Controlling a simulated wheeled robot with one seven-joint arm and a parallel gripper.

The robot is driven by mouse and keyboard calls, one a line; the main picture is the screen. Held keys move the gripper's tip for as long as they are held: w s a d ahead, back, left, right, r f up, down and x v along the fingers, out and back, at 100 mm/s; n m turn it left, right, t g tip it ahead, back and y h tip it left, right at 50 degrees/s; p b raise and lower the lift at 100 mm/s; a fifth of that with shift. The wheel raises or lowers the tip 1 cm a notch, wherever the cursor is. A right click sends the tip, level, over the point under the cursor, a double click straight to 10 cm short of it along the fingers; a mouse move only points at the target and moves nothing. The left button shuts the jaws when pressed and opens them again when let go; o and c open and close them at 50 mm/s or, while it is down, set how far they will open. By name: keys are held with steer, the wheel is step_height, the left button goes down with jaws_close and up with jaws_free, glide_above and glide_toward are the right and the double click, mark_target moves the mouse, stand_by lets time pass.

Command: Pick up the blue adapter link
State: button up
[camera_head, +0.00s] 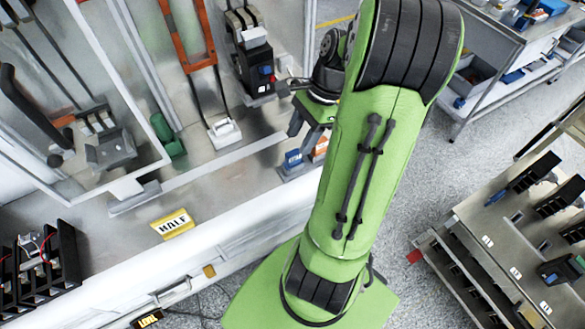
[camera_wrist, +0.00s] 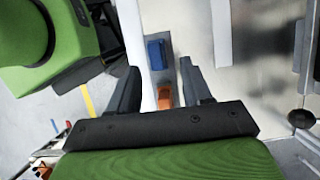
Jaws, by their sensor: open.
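The blue adapter link (camera_head: 293,158) sits on a small grey base at the right front end of the metal bench. In the wrist view the blue link (camera_wrist: 157,54) lies ahead of my gripper (camera_wrist: 158,68), roughly in line with the gap between the fingers. My gripper is open, with nothing held between its fingers. An orange piece (camera_wrist: 164,97) shows between the fingers, nearer the palm in the picture. In the head view my gripper (camera_head: 289,107) is above and behind the blue link, and the orange piece (camera_head: 321,144) is partly hidden by my arm.
A black breaker unit (camera_head: 257,66) stands close to my gripper. An orange-handled tool (camera_head: 184,35), a white block (camera_head: 224,132) and a green part (camera_head: 167,138) are further left. A yellow HALF sign (camera_head: 173,223) is at the bench front. Carts stand at the right, with open floor between.

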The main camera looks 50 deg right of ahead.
mark_target(295, 152)
steer(key=b+x, duration=0.2)
steer(key=x, duration=0.3)
steer(key=shift+s+a+f, duration=0.15)
steer(key=shift+a+f, duration=0.15)
steer(key=shift+r, duration=0.1)
jaws_close()
